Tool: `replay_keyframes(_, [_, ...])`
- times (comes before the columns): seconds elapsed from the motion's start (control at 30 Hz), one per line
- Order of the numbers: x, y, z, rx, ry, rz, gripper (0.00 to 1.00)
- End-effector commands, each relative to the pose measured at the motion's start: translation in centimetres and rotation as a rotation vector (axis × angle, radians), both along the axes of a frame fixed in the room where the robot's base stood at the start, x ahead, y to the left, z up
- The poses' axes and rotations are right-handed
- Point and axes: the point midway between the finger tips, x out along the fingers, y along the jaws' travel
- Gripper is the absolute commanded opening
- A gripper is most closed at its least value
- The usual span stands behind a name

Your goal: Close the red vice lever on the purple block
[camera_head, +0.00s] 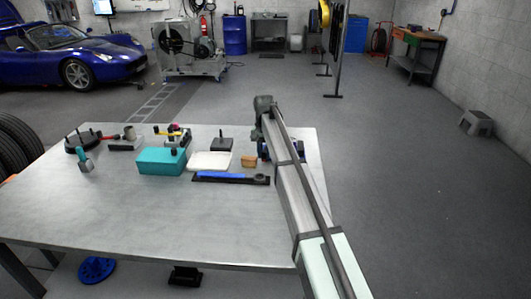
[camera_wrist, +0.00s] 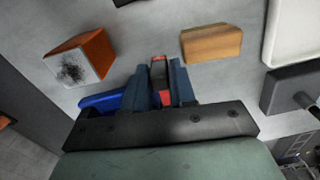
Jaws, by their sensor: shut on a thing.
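In the wrist view my gripper (camera_wrist: 160,84) points at the table, its two dark blue-grey fingers close together. A narrow red piece, which looks like the red vice lever (camera_wrist: 165,98), shows between them, and the fingers are shut on it. A blue part (camera_wrist: 103,101), apparently of the vice, shows left of the fingers; the rest is hidden by my gripper. I cannot make out a purple block in either view.
Near my gripper are an orange block with a black patch (camera_wrist: 80,58), a wooden block (camera_wrist: 212,42), a white tray (camera_wrist: 290,30) and a dark block with a peg (camera_wrist: 292,90). A teal box (camera_head: 161,161) and a blue-handled tool (camera_head: 230,177) lie left. The table's front is clear.

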Motion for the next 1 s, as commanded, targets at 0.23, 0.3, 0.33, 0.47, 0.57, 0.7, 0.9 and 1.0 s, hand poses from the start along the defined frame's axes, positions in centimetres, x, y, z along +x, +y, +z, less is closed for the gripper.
replay_keyframes(0.23, [0.1, 0.0, 0.0, 0.000, -0.001, 0.001, 0.34])
replay_keyframes(0.3, [0.1, 0.0, 0.0, 0.000, -0.001, 0.002, 0.41])
replay_keyframes(0.33, [0.1, 0.0, 0.0, 0.000, -0.001, 0.002, 0.43])
replay_keyframes(0.47, [0.1, 0.0, 0.0, 0.000, -0.001, 0.002, 0.47])
replay_keyframes(0.57, [0.0, 0.0, 0.0, 0.000, -0.001, 0.002, 0.47])
replay_keyframes(0.7, [0.1, 0.0, 0.2, 0.000, -0.001, 0.002, 0.47])
replay_keyframes(0.9, [0.1, 0.0, 1.4, 0.000, -0.001, 0.002, 0.47])
replay_keyframes(1.0, [0.1, 0.0, 2.4, 0.000, -0.001, 0.002, 0.47])
